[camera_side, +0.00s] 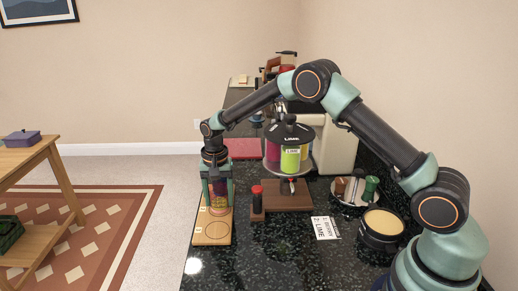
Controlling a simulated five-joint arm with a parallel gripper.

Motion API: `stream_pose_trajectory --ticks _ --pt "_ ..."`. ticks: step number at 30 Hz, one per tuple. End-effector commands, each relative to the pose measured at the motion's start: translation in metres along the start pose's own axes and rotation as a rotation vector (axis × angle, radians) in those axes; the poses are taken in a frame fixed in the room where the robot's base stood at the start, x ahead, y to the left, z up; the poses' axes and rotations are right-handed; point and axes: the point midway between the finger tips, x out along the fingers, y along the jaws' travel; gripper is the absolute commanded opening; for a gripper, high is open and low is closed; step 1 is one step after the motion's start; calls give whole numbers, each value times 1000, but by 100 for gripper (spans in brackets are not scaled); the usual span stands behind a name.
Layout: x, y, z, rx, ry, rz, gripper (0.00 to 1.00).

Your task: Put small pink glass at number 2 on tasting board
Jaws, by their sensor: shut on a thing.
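The tasting board (204,233) is a light wooden board at the left edge of the dark counter, with marked rings on it. My gripper (218,197) points down over its far part and is shut on the small pink glass (220,188). The glass looks pink-purple and upright between the fingers, which partly hide it. I cannot tell whether its base touches the board. The near ring on the board shows empty. The numbers are too small to read.
A carousel with coloured containers, one labelled LIME (290,160), stands right of my gripper. A red-topped dark cylinder (257,200) is beside the board. A printed card (325,228), a tray with small items (348,200) and a cream-topped round tin (383,222) are farther right.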

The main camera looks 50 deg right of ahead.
Motion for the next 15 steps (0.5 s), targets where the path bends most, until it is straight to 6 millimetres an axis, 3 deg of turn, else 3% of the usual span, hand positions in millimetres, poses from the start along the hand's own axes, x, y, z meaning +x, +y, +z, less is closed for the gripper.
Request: stream_pose_trajectory --ticks 7,8,9,15 --pt "3 0 0 0 0 0 0" --pt "2 0 0 0 0 0 77" --pt "2 0 0 0 0 0 93" --pt "2 0 0 0 0 0 96"
